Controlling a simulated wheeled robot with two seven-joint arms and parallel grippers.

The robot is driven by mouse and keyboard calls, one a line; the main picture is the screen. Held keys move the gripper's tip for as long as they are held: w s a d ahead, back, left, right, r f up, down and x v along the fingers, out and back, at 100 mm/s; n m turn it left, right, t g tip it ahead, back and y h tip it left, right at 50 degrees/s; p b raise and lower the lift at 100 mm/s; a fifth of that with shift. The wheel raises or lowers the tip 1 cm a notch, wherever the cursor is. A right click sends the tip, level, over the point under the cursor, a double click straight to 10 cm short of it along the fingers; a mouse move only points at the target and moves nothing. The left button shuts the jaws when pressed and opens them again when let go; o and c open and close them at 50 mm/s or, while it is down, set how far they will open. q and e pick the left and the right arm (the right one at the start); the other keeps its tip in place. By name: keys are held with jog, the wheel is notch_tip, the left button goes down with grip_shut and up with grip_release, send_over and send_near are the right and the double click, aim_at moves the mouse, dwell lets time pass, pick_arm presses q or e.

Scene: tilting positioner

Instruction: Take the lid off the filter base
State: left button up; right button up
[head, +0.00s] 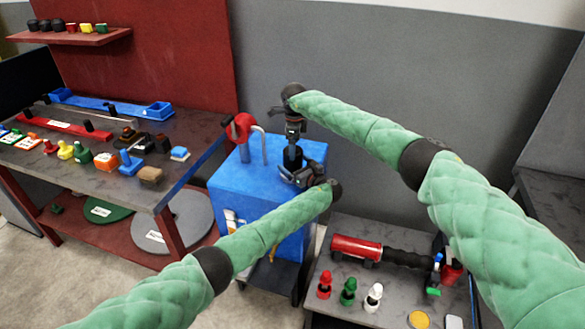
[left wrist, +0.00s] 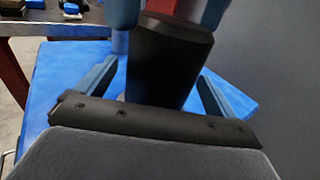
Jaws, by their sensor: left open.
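The blue cabinet (head: 232,185) carries a dark upright part (head: 292,158), which I take for the filter base. My left gripper (head: 304,174) is low beside it, its jaws apart. In the left wrist view a black block (left wrist: 165,65) shows between the two open fingers, with a gap on each side. Above the block is a red piece (left wrist: 170,6) between two blue pieces; I cannot tell whether this is the lid. My right gripper (head: 292,134) points down just above the dark part. Its fingers are too small to read. The joint between lid and base is hidden.
A red round part (head: 241,127) and a grey bent rod (head: 262,143) stand on the cabinet behind, at the left. A bench (head: 160,185) with many small parts is at left. A low table (head: 340,300) with a red-and-black tool (head: 357,247) is at front right.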

pick_arm(q)
jog(key=shift+w+a+r, duration=0.15)
jog(key=shift+w, duration=0.05)
pick_arm(e)
jog(key=shift+s+d+r, duration=0.1)
jog(key=shift+s+r, duration=0.05)
pick_arm(q)
jog(key=shift+w, duration=0.1)
